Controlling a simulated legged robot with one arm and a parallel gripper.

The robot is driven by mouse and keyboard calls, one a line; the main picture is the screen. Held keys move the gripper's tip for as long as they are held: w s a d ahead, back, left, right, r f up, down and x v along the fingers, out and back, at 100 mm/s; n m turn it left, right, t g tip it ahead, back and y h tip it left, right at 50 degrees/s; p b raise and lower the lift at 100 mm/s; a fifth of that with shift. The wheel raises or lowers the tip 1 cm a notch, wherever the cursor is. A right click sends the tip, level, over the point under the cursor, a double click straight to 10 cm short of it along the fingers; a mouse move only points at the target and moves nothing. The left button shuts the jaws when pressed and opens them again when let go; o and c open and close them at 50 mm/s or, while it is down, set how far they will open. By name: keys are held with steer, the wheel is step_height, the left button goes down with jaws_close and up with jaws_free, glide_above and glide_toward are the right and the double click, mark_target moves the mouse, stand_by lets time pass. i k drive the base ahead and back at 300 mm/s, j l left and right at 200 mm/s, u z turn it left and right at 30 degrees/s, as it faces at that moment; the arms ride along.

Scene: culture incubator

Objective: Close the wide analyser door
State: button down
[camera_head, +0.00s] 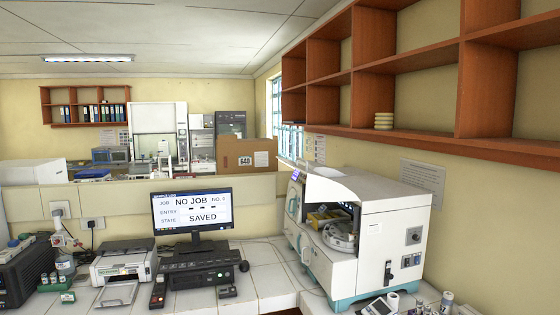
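A wide white analyser (390,235) with teal feet stands on the bench at the right. Its front faces left and is open, so a round carousel and yellow parts show inside (340,232). A pale panel (326,186) sticks out at the top of the opening; it looks like the raised door, but I cannot tell its exact angle. The far end of the analyser's front is partly hidden by this panel. My gripper is not in view.
A monitor (192,209) reading "NO JOB" and "SAVED", a keyboard (199,260) and a printer (124,262) stand left of the analyser. Brown wall shelves (415,62) hang above it. Small items (380,307) lie at its near right. Some tiled bench (270,257) before the analyser is clear.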

mark_target(320, 188)
steer(key=i+j+u, duration=0.15)
steer(key=i, duration=0.45)
steer(key=i+j+u, duration=0.15)
steer(key=i, duration=0.4)
steer(key=l, duration=0.05)
